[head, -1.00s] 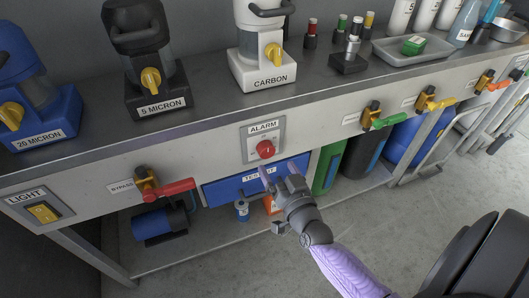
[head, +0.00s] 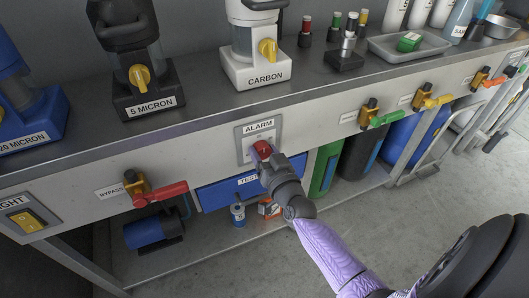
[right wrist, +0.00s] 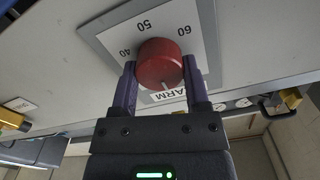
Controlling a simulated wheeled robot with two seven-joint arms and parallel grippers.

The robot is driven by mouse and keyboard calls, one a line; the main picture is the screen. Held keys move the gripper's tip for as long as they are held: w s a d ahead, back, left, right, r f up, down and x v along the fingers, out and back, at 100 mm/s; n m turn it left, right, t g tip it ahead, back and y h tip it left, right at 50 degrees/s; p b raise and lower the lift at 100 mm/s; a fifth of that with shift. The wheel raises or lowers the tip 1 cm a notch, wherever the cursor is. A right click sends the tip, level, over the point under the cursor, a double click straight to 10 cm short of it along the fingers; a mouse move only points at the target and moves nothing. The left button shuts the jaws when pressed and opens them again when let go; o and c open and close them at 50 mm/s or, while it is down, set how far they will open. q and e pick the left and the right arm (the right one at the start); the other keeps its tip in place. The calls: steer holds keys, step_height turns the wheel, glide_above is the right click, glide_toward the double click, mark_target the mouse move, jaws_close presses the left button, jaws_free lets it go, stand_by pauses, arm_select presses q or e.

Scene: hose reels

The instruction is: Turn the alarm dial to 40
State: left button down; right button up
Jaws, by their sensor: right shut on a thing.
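The red alarm dial (head: 262,149) sits on a grey plate labelled ALARM (head: 240,142) on the bench front. In the right wrist view the dial (right wrist: 158,62) lies between the two fingers of my right gripper (right wrist: 161,88), which is shut on it. The numbers 40, 50 and 60 show around the dial, upside down in that view. A pale mark on the dial's face points to the lower side of the picture, toward the ALARM label. In the head view my right gripper (head: 268,160) covers part of the dial. My left gripper is not in view.
A red-handled bypass valve (head: 155,192) is left of the dial, and a green-handled valve (head: 376,118) is to the right. A blue box (head: 218,192) is below the dial. A carbon filter housing (head: 257,65) stands on the bench above.

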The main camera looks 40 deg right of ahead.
steer(key=shift+c, duration=1.2)
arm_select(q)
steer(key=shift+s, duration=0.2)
